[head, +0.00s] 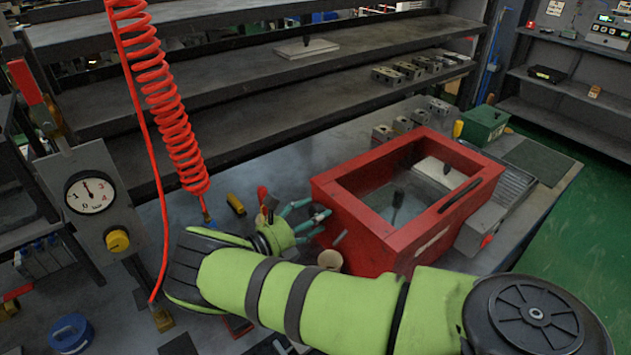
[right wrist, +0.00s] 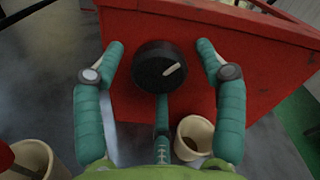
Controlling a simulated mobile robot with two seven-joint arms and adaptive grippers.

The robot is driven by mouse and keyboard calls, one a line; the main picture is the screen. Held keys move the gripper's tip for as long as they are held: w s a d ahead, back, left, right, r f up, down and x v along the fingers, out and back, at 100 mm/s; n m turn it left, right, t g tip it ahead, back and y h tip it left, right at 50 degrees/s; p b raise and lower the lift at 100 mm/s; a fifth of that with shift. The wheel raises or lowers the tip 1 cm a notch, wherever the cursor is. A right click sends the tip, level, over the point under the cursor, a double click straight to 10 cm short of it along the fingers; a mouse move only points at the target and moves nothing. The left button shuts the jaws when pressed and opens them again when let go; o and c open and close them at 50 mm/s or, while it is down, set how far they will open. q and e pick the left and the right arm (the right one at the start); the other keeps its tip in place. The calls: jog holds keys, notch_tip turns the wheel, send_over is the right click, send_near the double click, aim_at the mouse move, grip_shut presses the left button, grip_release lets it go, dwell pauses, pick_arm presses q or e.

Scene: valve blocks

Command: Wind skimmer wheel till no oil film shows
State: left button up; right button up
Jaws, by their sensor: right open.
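The red tank (head: 365,205) stands on the bench, open at the top. Grey liquid (head: 390,195) shows inside; I cannot tell whether an oil film lies on it. A dark round wheel (right wrist: 152,68) with a pale mark pointing to the upper right is on the tank's red wall in the right wrist view. My right gripper (head: 310,215) is at the tank's left side. In the right wrist view its teal fingers (right wrist: 160,62) are open, one on each side of the wheel, with gaps between. The wheel cannot be made out in the head view. My left gripper is not seen.
A cream cup (right wrist: 193,138) stands below the wheel, close to my right gripper; another cup (right wrist: 30,160) is at lower left. A red coiled hose (head: 165,95) hangs left of the tank. A gauge (head: 90,193) with a yellow knob (head: 117,240) stands further left.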

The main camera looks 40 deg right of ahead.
jog(key=shift+d, duration=0.4)
jog(key=c, duration=1.1)
jog(key=shift+c, duration=0.2)
jog(key=shift+s+f+m, duration=0.1)
jog(key=shift+m, duration=0.3)
